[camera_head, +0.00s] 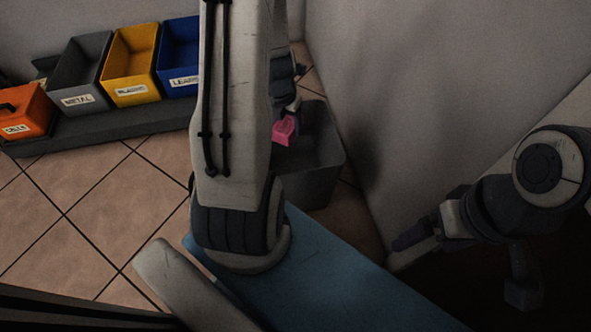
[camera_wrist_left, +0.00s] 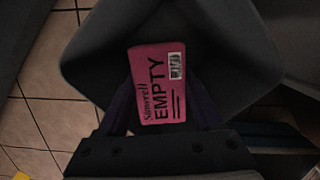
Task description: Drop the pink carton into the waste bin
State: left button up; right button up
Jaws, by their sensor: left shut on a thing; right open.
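The pink carton (camera_head: 286,130) is in my left gripper (camera_head: 292,108), above the opening of the dark grey waste bin (camera_head: 325,160). In the left wrist view the carton (camera_wrist_left: 160,85) shows the word "EMPTY" and a barcode label. It sits between the two fingers of my left gripper (camera_wrist_left: 165,108), which is shut on it. The bin's rim (camera_wrist_left: 85,55) surrounds it in that view, with the dark inside behind it. My left arm hides part of the bin in the head view. My right gripper (camera_head: 408,240) is open at the right, away from the bin.
A row of bins stands on a dark base at the back left: orange (camera_head: 26,112), grey (camera_head: 82,72), yellow (camera_head: 131,65) and blue (camera_head: 178,58). A wall (camera_head: 430,90) rises right beside the waste bin. A blue surface (camera_head: 340,285) lies in front. Tiled floor at left is clear.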

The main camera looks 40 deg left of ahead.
pick_arm(q)
jog(key=shift+f+b, duration=0.55)
jog(key=shift+f, duration=0.2)
pick_arm(e)
jog(key=shift+f, duration=0.95)
pick_arm(q)
jog(key=o, duration=1.3)
jog(key=shift+o, duration=0.2)
jog(key=shift+r, duration=0.15)
pick_arm(e)
jog(key=shift+r, duration=0.1)
pick_arm(q)
jog(key=r+p, duration=0.3)
jog(key=s+r+p, duration=0.1)
jog(key=r+p, duration=0.2)
jog(key=r, duration=0.1)
jog(key=r+p, duration=0.3)
jog(key=shift+s+d+r, duration=0.15)
jog(key=shift+s, duration=0.1)
pick_arm(e)
notch_tip(320, 180, up, 9)
